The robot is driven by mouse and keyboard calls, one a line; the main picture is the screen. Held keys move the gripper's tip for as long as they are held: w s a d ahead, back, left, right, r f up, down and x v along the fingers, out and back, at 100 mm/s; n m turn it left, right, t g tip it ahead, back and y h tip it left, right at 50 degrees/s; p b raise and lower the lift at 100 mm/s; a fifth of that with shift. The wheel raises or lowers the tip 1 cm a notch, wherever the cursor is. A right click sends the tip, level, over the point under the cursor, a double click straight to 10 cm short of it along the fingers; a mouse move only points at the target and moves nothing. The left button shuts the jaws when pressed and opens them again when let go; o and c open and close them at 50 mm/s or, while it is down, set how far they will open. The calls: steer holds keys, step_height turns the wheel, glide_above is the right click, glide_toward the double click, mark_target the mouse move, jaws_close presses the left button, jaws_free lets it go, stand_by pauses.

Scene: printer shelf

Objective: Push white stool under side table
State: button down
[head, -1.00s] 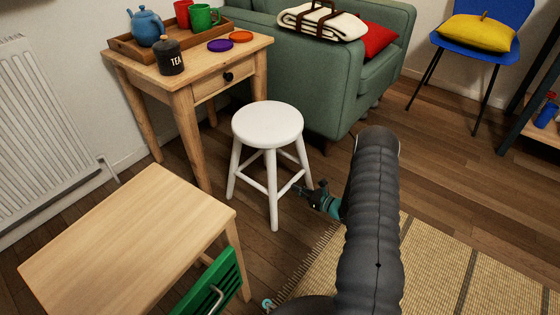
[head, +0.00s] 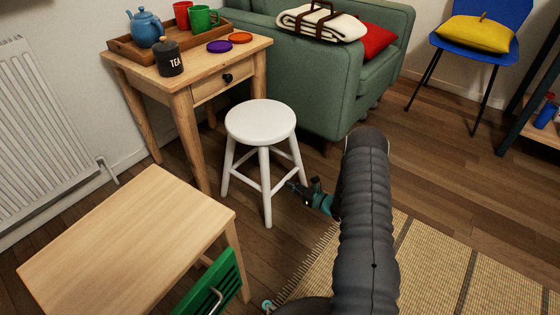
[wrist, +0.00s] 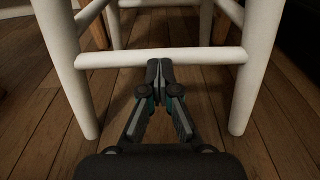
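The white stool (head: 260,122) stands upright on the wood floor, in front of and a little right of the wooden side table (head: 222,72). Its seat is clear of the table's front edge. My gripper (head: 292,187) is low at the stool's right side, by its legs. In the wrist view my gripper (wrist: 159,66) has its fingers together, with nothing seen between them. The fingertips are at the lower rung (wrist: 160,57) of the stool, between two white legs. I cannot tell whether they touch the rung.
A green sofa (head: 320,92) stands right behind the stool. A second wooden table (head: 125,240) with a green chair (head: 212,285) is at the front left. A woven rug (head: 450,270) lies at the right. A tray (head: 118,44) with a teapot and mugs is on the side table.

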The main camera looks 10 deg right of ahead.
steer(key=x, duration=0.6)
steer(key=shift+w+a+r, duration=0.15)
steer(key=shift+w+r, duration=0.05)
steer(key=shift+r, duration=0.05)
stand_by(0.3)
steer(key=shift+w+a, duration=0.1)
steer(key=x, duration=0.6)
steer(key=shift+w+a+r, duration=0.2)
steer(key=shift+w+r, duration=0.1)
steer(key=shift+w, duration=0.05)
stand_by(0.6)
steer(key=x, duration=0.7)
steer(key=shift+r, duration=0.4)
stand_by(0.5)
steer(key=shift+w, duration=0.2)
